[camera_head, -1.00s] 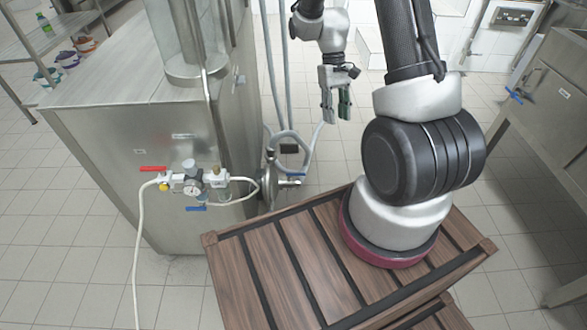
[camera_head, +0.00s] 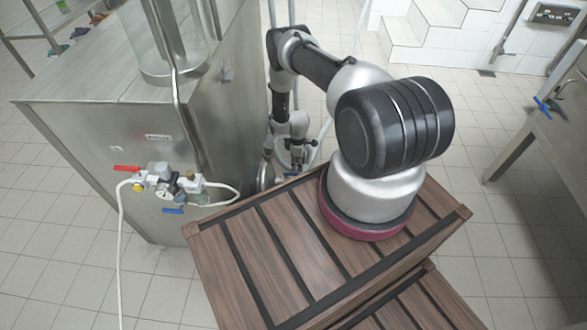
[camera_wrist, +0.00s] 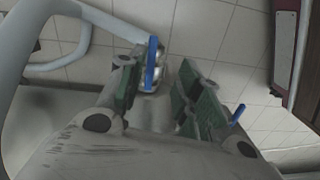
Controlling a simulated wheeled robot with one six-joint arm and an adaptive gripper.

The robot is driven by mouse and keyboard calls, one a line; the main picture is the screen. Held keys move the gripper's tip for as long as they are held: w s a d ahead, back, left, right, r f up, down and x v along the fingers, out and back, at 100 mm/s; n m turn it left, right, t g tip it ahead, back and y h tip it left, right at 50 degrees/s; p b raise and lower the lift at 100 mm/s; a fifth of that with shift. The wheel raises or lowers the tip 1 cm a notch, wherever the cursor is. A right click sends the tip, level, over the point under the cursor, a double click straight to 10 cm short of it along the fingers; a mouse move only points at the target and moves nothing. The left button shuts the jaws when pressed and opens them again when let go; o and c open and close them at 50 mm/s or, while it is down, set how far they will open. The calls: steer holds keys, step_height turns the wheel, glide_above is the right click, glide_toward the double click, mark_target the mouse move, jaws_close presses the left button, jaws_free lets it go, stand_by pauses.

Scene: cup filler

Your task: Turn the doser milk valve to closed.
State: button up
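My gripper (camera_head: 297,157) is low beside the right side of the steel machine, by the pipework. In the wrist view my gripper (camera_wrist: 158,75) is open, with green pads on both fingers. A blue valve handle (camera_wrist: 152,62) on a silver fitting shows between the fingertips, nearer the left finger; I cannot tell whether it touches. A second blue piece (camera_wrist: 238,115) shows outside the right finger. In the head view a small blue handle (camera_head: 291,173) shows just below my gripper, partly hidden. No label shows which valve is the milk valve.
The steel machine (camera_head: 90,75) stands close on the left. Its front carries a red handle (camera_head: 127,169) and a blue handle (camera_head: 172,211) with a white hose. Grey pipes (camera_wrist: 60,50) run close to my gripper. A steel table (camera_head: 560,110) stands right.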

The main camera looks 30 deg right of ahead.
steer(key=shift+w+n+t, duration=0.3)
steer(key=shift+w+n, duration=0.2)
steer(key=shift+n, duration=0.2)
step_height(320, 180, down, 8)
steer(key=shift+r, duration=0.1)
jaws_close()
